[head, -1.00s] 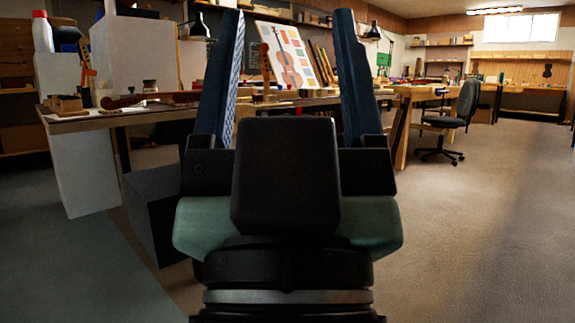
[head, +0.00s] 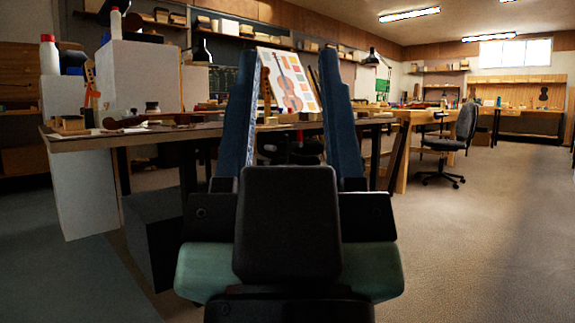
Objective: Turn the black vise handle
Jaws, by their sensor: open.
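My gripper (head: 292,75) fills the middle of the head view. Its two long blue fingers point up and away from me and stand wide apart. Nothing is held between them; the room shows through the gap. I cannot make out a black vise handle in this view. The workbench (head: 85,143) stands beyond my gripper, to the left and centre, and my gripper hides part of it.
A white block (head: 138,80) and bottles (head: 49,55) stand at the bench's left. A violin picture (head: 287,80) leans at the back. An office chair (head: 455,145) stands right. A dark box (head: 150,225) sits under the bench. The floor (head: 480,235) at right is clear.

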